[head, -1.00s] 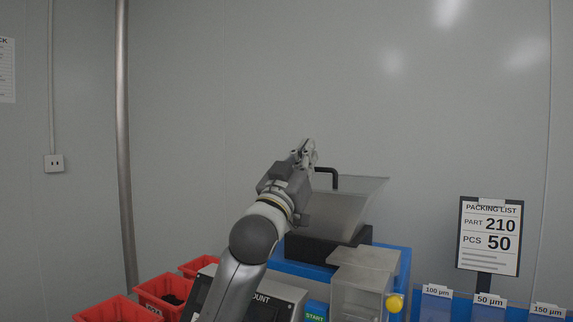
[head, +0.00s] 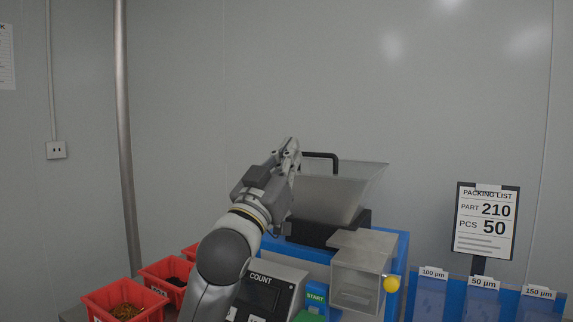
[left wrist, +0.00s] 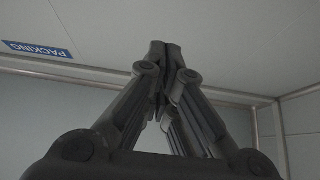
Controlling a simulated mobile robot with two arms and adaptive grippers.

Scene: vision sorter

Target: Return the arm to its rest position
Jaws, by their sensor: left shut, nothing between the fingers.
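My left arm comes up from the bottom of the head view. Its left gripper (head: 290,150) is raised, in front of the pale wall and left of the sorter's hopper (head: 330,198) in the picture. In the left wrist view the left gripper (left wrist: 165,50) points up toward the ceiling; its fingertips meet and nothing is between them. My right gripper is in neither view.
Red bins (head: 122,304) with small parts stand at lower left. The sorter has a COUNT panel (head: 262,290), a clear box (head: 357,283) and a yellow knob (head: 391,284). A packing list sign (head: 485,222) and labelled blue bins (head: 431,296) stand at right. Space above is clear.

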